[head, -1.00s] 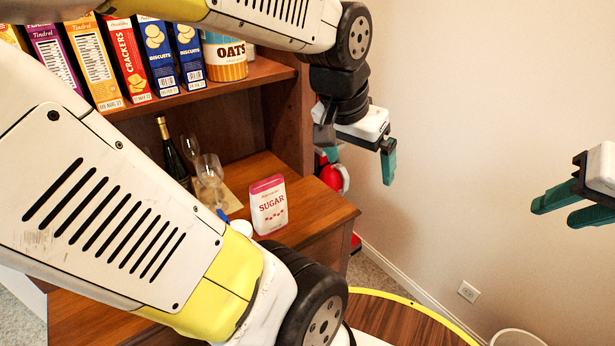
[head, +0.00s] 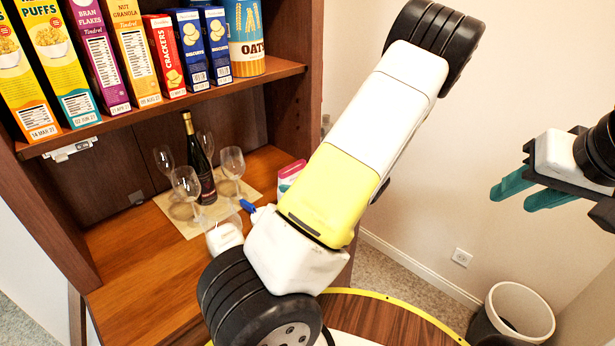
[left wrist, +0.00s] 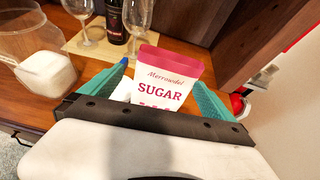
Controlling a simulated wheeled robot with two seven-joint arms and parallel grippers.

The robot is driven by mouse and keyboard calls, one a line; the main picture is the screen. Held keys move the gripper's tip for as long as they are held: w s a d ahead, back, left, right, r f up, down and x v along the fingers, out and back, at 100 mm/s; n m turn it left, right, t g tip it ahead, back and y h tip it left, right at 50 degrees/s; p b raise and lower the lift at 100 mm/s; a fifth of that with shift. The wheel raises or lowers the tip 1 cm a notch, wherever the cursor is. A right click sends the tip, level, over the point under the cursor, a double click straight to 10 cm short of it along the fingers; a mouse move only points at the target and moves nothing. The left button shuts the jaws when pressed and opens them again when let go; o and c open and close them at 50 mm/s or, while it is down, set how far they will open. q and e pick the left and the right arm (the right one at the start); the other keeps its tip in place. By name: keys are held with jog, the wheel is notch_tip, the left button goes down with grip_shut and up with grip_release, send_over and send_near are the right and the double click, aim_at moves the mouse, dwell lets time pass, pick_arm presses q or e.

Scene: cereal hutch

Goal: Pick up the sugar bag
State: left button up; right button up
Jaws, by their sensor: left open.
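The white sugar bag with a pink top (left wrist: 163,80) stands upright in the left wrist view, between the two teal fingers of my left gripper (left wrist: 163,88). The fingers are apart on either side of it, and I see no clear grip. The bag's lower part is hidden by the gripper body. In the head view only a corner of the sugar bag (head: 288,173) shows, because my left arm covers the rest and the left gripper. My right gripper (head: 515,197) is empty at the right, its teal fingers apart, far from the bag.
Wine glasses (head: 232,165) and a dark bottle (head: 200,165) stand on a mat (head: 180,223) left of the bag. A clear container with white contents (left wrist: 42,65) is at the left. Cereal boxes (head: 100,55) fill the shelf above. A bin (head: 520,310) stands at lower right.

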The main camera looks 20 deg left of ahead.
aim_at(287, 177)
pick_arm(q)
jog(key=shift+w+a+f+m+t, duration=0.3)
jog(key=shift+w+m, duration=0.1)
jog(key=shift+w, duration=0.15)
jog(key=x, duration=0.7)
jog(key=shift+f, duration=0.3)
jog(key=shift+w, duration=0.1)
jog(key=c, duration=1.7)
